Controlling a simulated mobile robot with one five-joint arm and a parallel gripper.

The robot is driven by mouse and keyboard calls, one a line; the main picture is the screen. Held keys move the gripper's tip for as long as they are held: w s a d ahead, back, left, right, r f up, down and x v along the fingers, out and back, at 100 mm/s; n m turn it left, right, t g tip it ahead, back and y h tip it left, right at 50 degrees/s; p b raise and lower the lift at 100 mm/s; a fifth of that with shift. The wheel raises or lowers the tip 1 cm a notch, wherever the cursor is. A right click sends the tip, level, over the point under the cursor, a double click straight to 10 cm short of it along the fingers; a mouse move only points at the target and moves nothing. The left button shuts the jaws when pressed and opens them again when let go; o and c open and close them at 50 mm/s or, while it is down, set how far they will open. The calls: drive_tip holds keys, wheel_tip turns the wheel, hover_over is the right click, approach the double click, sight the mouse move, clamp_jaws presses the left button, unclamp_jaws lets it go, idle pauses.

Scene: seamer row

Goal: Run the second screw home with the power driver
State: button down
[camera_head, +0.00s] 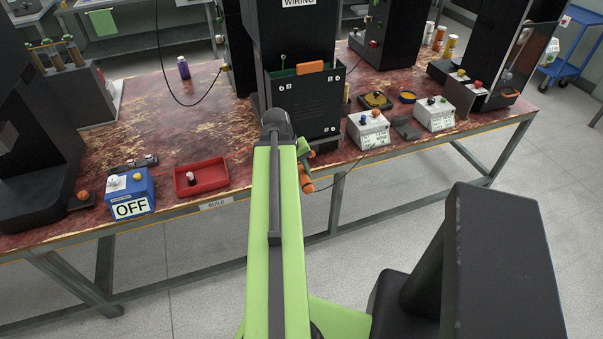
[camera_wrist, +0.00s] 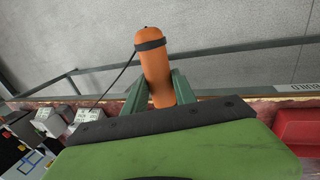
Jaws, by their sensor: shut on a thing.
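The power driver is an orange cylinder (camera_wrist: 153,65) with a dark band and a black cord, in the wrist view. My gripper (camera_wrist: 157,88) is shut on it, a green finger on each side. In the head view, the driver (camera_head: 306,182) shows just right of my arm, at the table's front edge, close to the dark panel (camera_head: 305,105) under the WIRING sign. Pale round spots, perhaps screw heads, show near the panel's corners. Its lower left part is hidden by my arm. The driver's tip is not clearly seen, nor whether it touches a screw.
A red tray (camera_head: 183,186) with a small pale piece and a blue box marked OFF (camera_head: 131,207) stand left of my arm. White button boxes (camera_head: 368,132) stand to the right. An orange block (camera_head: 312,68) sits at the panel's top. The driver's cord hangs by the table edge.

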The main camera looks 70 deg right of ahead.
drive_tip(key=shift+w+d, duration=0.95)
drive_tip(key=shift+d, duration=0.2)
drive_tip(key=shift+w+d, duration=0.9)
drive_tip(key=shift+d, duration=0.2)
drive_tip(key=shift+w+d, duration=0.15)
drive_tip(key=shift+d, duration=0.1)
idle(0.9)
drive_tip(key=shift+s+a, duration=1)
drive_tip(key=shift+a, duration=0.2)
drive_tip(key=shift+s+a, duration=0.95)
drive_tip(key=shift+a, duration=0.25)
drive_tip(key=shift+r, duration=0.1)
